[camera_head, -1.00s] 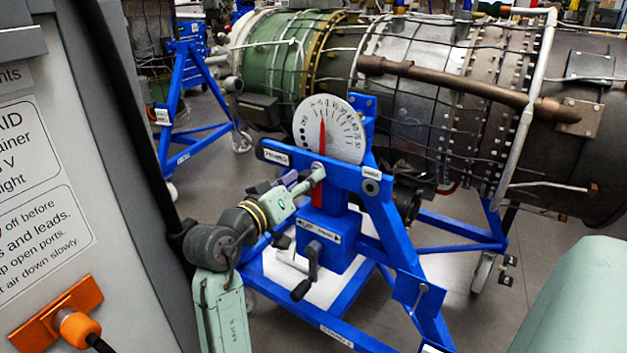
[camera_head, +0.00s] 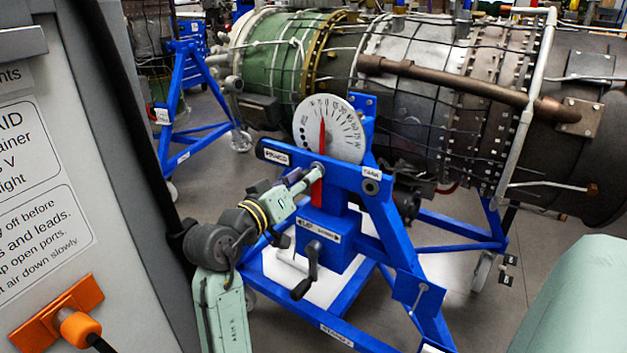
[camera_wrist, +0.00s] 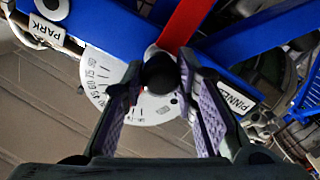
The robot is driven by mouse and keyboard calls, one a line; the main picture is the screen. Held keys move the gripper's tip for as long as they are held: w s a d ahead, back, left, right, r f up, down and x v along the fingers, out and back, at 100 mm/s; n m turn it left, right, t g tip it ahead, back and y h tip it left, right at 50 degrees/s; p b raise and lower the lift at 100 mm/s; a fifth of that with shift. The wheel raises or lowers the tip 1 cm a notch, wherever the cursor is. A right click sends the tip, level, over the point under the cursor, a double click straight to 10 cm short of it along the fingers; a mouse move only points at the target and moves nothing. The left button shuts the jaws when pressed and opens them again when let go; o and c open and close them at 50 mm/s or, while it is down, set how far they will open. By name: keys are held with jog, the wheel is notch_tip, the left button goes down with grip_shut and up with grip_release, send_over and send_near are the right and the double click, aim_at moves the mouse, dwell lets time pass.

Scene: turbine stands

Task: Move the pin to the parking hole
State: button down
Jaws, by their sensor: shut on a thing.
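The pin's dark round knob (camera_wrist: 159,74) is between the purple-padded fingers of my gripper (camera_wrist: 163,88) in the wrist view. My gripper (camera_head: 308,180) is shut on it in front of the blue stand, beside the foot of the red pointer (camera_head: 320,150). The pin's shank and tip are hidden, so I cannot tell how deep it sits. The PARK label (camera_head: 371,172) is on the blue beam to the right, above a round fitting (camera_head: 370,187); the hole itself is not clear. The PINNED label (camera_head: 276,157) is at the beam's left end.
A white dial (camera_head: 343,133) stands behind the pointer. A hand crank (camera_head: 307,270) sticks out below my gripper. The large turbine (camera_head: 420,90) fills the back. A grey cabinet (camera_head: 90,170) with an orange plug stands close on the left.

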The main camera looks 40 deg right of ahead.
jog(key=shift+a, duration=0.15)
dwell(0.4)
jog(key=shift+a, duration=0.35)
jog(key=shift+s+a, duration=0.1)
jog(key=shift+a, duration=0.05)
jog(key=v, duration=0.7)
dwell(0.8)
jog(key=shift+a, duration=0.1)
